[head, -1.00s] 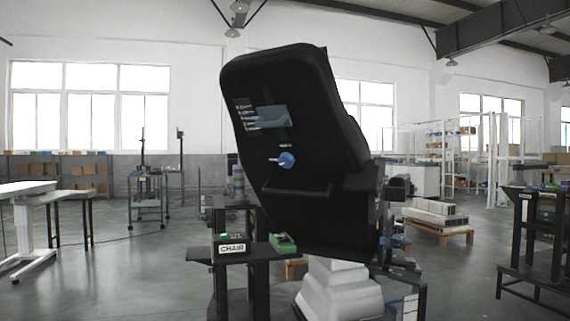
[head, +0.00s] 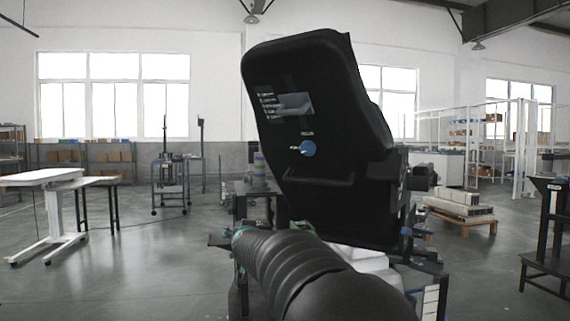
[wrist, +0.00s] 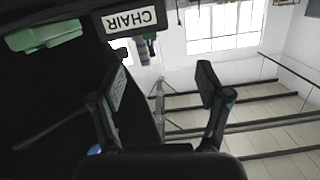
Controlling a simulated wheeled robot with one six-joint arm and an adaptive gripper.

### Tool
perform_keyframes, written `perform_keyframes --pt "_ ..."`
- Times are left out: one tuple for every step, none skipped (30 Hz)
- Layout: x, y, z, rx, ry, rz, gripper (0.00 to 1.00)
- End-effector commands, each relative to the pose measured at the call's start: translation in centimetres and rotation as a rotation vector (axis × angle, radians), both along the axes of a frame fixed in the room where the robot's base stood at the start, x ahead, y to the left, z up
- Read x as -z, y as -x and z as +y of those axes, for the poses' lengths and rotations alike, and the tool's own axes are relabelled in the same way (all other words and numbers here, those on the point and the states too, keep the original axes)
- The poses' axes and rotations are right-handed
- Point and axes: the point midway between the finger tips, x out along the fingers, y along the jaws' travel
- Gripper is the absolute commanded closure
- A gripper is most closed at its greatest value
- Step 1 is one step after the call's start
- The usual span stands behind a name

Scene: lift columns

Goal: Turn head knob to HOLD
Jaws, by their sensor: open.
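A round blue knob (head: 307,148) sits on the back of a tilted black chair (head: 330,200) in the head view. Small white marks lie above and left of the knob, too small to read. A panel with a blue-grey lever (head: 292,107) is higher on the same backrest. My gripper (wrist: 162,75) shows in the wrist view, its two fingers apart with nothing between them. A bit of blue (wrist: 95,149) beside the left finger's base may be the knob, mostly hidden. In the head view my arm crosses below the backrest, and the gripper cannot be made out.
The wrist picture is upside down. A CHAIR sign (wrist: 133,20) and a green object (wrist: 42,36) show at its top. A white table (head: 42,177) stands left, a pallet with stacked white pieces (head: 462,210) right. Open floor lies left of the chair.

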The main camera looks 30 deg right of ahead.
Motion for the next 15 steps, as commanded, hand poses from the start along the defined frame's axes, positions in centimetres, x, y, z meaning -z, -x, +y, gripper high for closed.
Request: perform_keyframes --pt "-2.2 -1.2 -1.9 0.062 0.035 -0.076 0.24" --pt "-3.6 -1.6 -3.0 0.103 0.058 -0.122 0.24" --pt "-5.5 -1.8 -4.4 0.161 0.090 -0.183 0.24" --pt "-7.0 -1.8 -5.4 0.207 0.114 -0.225 0.24" --pt "-8.6 -1.5 -6.3 0.253 0.138 -0.265 0.24" --pt "-10.6 -0.9 -7.4 0.316 0.169 -0.315 0.24" --pt "-12.1 -0.2 -8.2 0.363 0.191 -0.350 0.24" --pt "-13.6 0.6 -8.8 0.410 0.212 -0.380 0.24" --pt "-15.0 1.6 -9.7 0.467 0.239 -0.410 0.24" --pt "-15.8 2.3 -10.2 0.508 0.257 -0.426 0.24" --pt "-16.4 3.0 -10.7 0.544 0.275 -0.436 0.24" --pt "-16.8 3.7 -11.2 0.587 0.299 -0.441 0.24" --pt "-16.9 4.2 -11.5 0.614 0.317 -0.442 0.24" --pt "-17.1 4.6 -11.7 0.637 0.333 -0.440 0.24" --pt "-17.3 5.1 -11.9 0.660 0.356 -0.437 0.24"
